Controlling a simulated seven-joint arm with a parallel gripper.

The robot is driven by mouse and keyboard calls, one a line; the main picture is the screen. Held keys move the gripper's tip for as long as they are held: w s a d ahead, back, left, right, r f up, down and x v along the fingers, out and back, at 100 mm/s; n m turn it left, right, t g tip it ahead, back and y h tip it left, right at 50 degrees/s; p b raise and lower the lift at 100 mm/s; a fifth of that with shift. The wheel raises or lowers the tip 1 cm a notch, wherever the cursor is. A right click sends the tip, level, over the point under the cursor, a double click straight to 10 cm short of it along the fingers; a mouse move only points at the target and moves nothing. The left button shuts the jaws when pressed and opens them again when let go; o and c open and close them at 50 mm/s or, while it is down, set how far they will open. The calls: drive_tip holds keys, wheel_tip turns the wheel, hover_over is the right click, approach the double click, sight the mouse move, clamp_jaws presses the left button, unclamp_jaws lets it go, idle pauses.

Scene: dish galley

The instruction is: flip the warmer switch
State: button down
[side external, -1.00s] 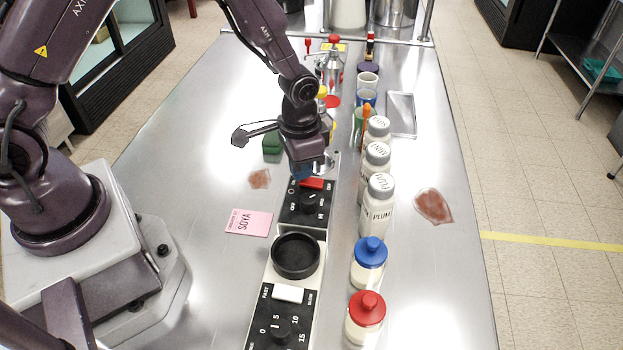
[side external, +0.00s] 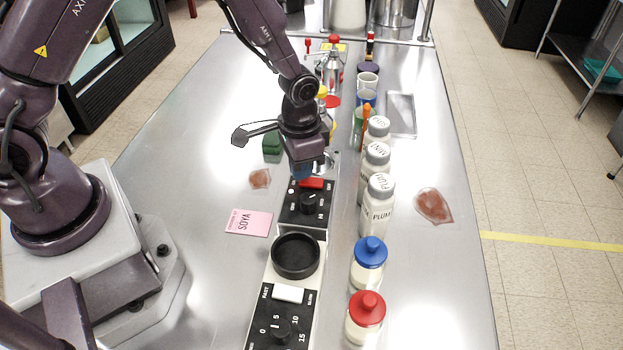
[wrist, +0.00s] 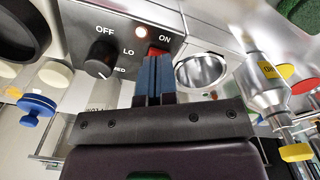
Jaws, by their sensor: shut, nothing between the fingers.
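The warmer's black panel (side external: 292,212) carries a red switch (side external: 312,183), a dial (side external: 308,202) and a small indicator lamp (side external: 291,191). In the wrist view the fingertips (wrist: 154,58) cover part of the switch. I cannot tell whether they touch it.
A black round plate (side external: 296,256) and a second dial panel (side external: 268,328) stand nearer the camera. White-lidded jars (side external: 377,208) and blue- and red-lidded jars (side external: 369,262) line the right. A pink SOYA card (side external: 249,223) lies left. A metal cup (wrist: 200,72) sits beside the fingers.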

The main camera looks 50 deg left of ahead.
drive_tip(key=shift+r, duration=2.95)
drive_tip(key=s+a+r+n+t, duration=0.1)
drive_tip(key=s+a+r+t, duration=0.1)
drive_tip(key=s+r, duration=0.6)
drive_tip(key=s+a+r+n+t, duration=0.1)
drive_tip(key=s+r+n+t, duration=0.1)
drive_tip(key=s+r, duration=0.7)
wheel_tip(320, 180, up, 5)
drive_tip(key=shift+a+r+t, duration=0.15)
drive_tip(key=shift+a+t, duration=0.25)
drive_tip(key=shift+t, duration=0.4)
